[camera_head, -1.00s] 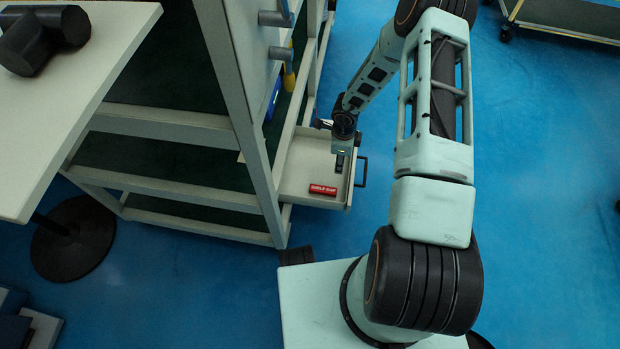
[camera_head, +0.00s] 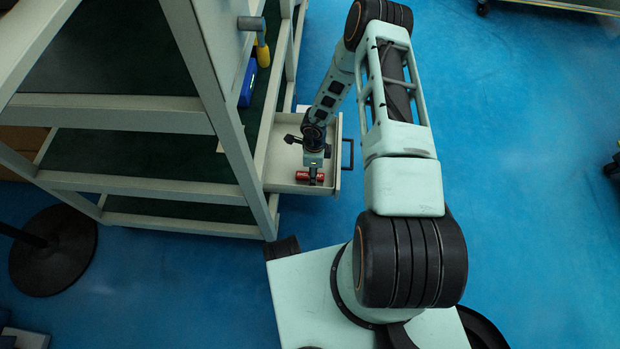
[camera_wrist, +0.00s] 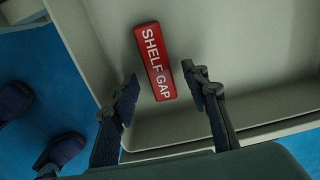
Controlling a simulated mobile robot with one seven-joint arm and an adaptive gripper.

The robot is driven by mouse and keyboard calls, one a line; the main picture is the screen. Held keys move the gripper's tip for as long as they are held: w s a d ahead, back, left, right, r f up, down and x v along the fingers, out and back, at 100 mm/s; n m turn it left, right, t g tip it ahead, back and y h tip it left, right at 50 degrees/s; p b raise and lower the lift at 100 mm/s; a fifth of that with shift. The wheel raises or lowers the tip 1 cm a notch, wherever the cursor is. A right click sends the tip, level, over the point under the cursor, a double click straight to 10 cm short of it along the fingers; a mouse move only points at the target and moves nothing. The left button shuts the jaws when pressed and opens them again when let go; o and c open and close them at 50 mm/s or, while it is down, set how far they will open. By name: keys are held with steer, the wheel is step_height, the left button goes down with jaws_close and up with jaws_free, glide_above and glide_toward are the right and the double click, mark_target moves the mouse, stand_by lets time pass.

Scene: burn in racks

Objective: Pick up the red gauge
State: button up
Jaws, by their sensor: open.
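The red gauge (camera_wrist: 155,60) is a small flat red block with white "SHELF GAP" lettering. It lies on the floor of an open light-coloured drawer (camera_wrist: 245,60). In the head view the gauge (camera_head: 301,176) shows partly on either side of my gripper (camera_head: 313,178), which is over it in the drawer (camera_head: 280,165). In the wrist view my gripper (camera_wrist: 160,90) is open, with one finger to the left and one to the right of the gauge's near end. Nothing is held between the fingers. I cannot tell the exact height of the fingertips above the drawer floor.
The drawer's walls stand close around my gripper, with a dark handle (camera_head: 348,154) on its right side. A grey rack (camera_head: 222,110) with shelves stands to the left.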

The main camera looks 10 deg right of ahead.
steer(key=shift+f, duration=0.65)
steer(key=shift+c, duration=0.4)
steer(key=shift+r, duration=0.1)
jaws_close()
